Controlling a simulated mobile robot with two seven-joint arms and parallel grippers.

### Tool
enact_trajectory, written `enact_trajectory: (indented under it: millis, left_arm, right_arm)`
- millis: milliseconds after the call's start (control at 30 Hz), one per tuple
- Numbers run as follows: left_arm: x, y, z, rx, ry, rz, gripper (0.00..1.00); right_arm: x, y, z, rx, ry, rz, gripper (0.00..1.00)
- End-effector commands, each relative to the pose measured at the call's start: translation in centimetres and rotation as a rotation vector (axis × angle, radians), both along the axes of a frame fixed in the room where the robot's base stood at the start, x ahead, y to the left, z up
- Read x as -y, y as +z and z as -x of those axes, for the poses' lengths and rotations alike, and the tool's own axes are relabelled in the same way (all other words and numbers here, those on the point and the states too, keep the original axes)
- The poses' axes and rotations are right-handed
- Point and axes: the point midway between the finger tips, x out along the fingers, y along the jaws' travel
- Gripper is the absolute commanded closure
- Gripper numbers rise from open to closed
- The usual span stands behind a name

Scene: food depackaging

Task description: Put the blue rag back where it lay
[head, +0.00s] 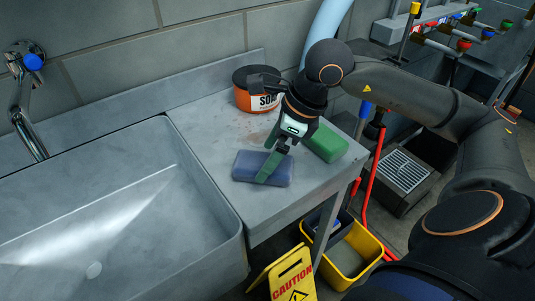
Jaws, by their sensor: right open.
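The blue rag (249,166) lies flat as a folded block on the grey counter, to the right of the sink. My right gripper (272,166) is above and at the rag, with a green finger reaching down over its top. The gripper is open. It hides part of the rag, and I cannot tell whether the finger touches it. My left gripper is not in view.
A green block (328,145) lies right of the gripper. An orange soap tub (243,98) stands behind it. The sink (100,225) fills the left. A yellow bucket (346,262) and caution sign (292,276) stand below the counter's front edge.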

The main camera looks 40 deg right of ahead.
Motion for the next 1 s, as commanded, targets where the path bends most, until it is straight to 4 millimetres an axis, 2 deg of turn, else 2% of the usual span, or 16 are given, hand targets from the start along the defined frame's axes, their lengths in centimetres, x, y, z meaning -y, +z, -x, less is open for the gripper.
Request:
enact_trajectory:
  millis: [300, 500, 667, 1000]
  left_arm:
    - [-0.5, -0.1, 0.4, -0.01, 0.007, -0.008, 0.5]
    - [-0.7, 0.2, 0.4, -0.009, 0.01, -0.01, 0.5]
    - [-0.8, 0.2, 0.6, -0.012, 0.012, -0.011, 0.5]
    - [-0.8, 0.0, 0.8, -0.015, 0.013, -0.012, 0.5]
  right_arm:
    - [1.9, 6.5, 1.9, 0.007, -0.004, 0.003, 0.0]
    - [2.7, 9.4, 2.9, 0.005, -0.002, 0.002, 0.0]
    - [3.0, 10.2, 3.3, 0.003, 0.0, 0.002, 0.0]
    - [3.0, 10.3, 3.4, 0.001, 0.0, 0.002, 0.0]
